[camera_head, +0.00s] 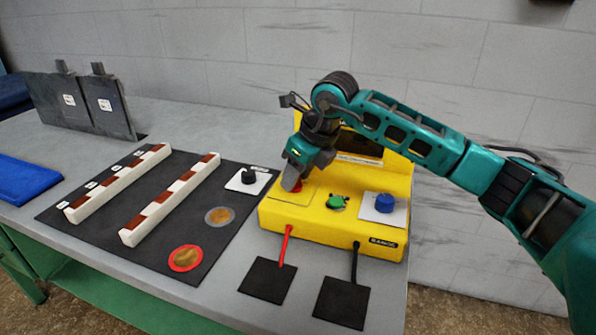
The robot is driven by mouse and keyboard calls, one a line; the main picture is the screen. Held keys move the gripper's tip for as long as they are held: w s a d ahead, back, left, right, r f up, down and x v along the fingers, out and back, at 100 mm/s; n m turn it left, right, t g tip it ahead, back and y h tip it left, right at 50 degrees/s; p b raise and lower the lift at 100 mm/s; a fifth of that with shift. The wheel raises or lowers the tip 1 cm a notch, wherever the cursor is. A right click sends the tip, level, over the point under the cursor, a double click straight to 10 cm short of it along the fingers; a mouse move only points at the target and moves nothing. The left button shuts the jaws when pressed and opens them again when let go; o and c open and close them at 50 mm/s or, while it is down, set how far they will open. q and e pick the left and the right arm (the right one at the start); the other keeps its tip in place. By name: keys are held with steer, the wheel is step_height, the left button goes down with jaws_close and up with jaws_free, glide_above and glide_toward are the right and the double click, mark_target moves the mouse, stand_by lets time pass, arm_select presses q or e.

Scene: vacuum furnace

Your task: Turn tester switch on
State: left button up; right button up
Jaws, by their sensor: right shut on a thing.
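The yellow tester (325,223) stands on the grey table near its right end. Its top carries a red part (298,186) at the left, a green knob (336,202) in the middle and a blue knob (384,203) on a white plate at the right. My right arm reaches in from the right, over the tester. My right gripper (292,183) points down at the red part, is shut on it and hides most of it. The dark display behind is partly covered by my arm. My left gripper is not in view.
A black mat (150,241) left of the tester holds two white-and-brown bars (172,199), a black knob (248,175) on a white plate and two round discs (186,258). Red and black leads run to black pads (268,281) in front. Grey plates (107,105) and a blue block (27,180) are farther left.

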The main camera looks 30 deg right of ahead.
steer(key=shift+m+h, duration=0.4)
steer(key=shift+m, duration=0.8)
steer(key=o, duration=1.1)
steer(key=shift+c, duration=0.2)
steer(key=shift+r, duration=0.1)
steer(key=a+v, duration=0.1)
steer(key=v, duration=1.1)
steer(key=shift+s+d+r, duration=0.3)
steer(key=shift+d, duration=0.1)
